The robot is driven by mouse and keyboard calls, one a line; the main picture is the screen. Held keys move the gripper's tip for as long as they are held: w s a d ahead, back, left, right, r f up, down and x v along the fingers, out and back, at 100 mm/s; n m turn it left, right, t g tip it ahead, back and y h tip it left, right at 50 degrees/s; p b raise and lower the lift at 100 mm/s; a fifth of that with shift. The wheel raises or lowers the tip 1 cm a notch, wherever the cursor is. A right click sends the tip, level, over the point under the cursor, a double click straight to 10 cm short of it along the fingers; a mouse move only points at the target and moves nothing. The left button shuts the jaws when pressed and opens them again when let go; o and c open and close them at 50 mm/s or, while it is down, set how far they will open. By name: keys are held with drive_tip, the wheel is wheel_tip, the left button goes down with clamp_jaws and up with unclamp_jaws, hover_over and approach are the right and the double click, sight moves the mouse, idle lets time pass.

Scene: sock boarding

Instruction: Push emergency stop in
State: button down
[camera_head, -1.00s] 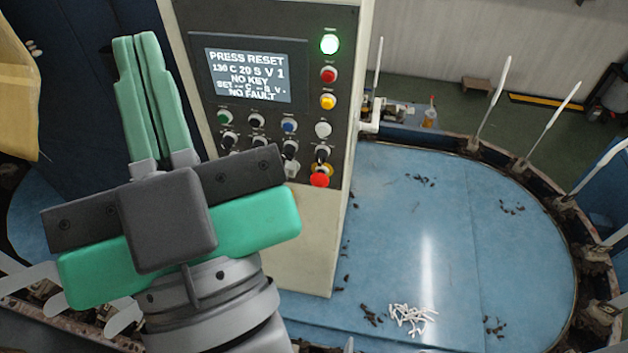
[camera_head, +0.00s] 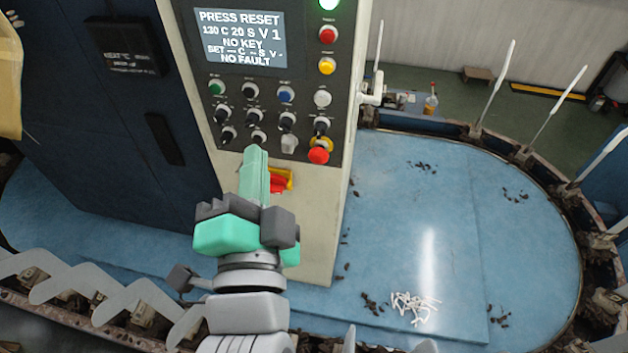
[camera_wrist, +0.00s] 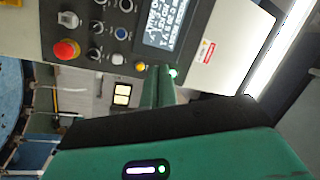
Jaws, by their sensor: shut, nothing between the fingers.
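The emergency stop is a red mushroom button (camera_head: 319,156) with a yellow collar, at the lower right of the control panel (camera_head: 305,90) in the head view. It also shows in the wrist view (camera_wrist: 66,49), at the upper left. My gripper (camera_head: 256,152) is shut and empty, with its green fingers together. In the head view the fingertips point up, to the left of the red button and apart from it in the picture. In the wrist view my fingers (camera_wrist: 158,72) are to the right of the button. How far the fingertips are from the panel is hard to tell.
Knobs and coloured buttons (camera_head: 285,94) crowd the panel above the emergency stop, below a screen (camera_head: 240,38) reading "PRESS RESET". A red and yellow switch (camera_head: 281,180) is partly behind my fingers. A white pipe fitting (camera_head: 372,90) juts from the cabinet's right side. Blue table (camera_head: 440,230) lies right.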

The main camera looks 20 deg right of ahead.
drive_tip(key=s+d+f+m+g+h+b, duration=0.1)
drive_tip(key=d+f+m+g+h+b, duration=0.2)
drive_tip(key=f+m, duration=0.6)
wheel_tip(320, 180, down, 8)
drive_tip(key=shift+d+r+g, duration=0.1)
drive_tip(key=shift+d+g, duration=0.3)
drive_tip(key=shift+d, duration=0.1)
drive_tip(key=p, duration=0.6)
approach(318, 159)
drive_tip(key=x, duration=0.7)
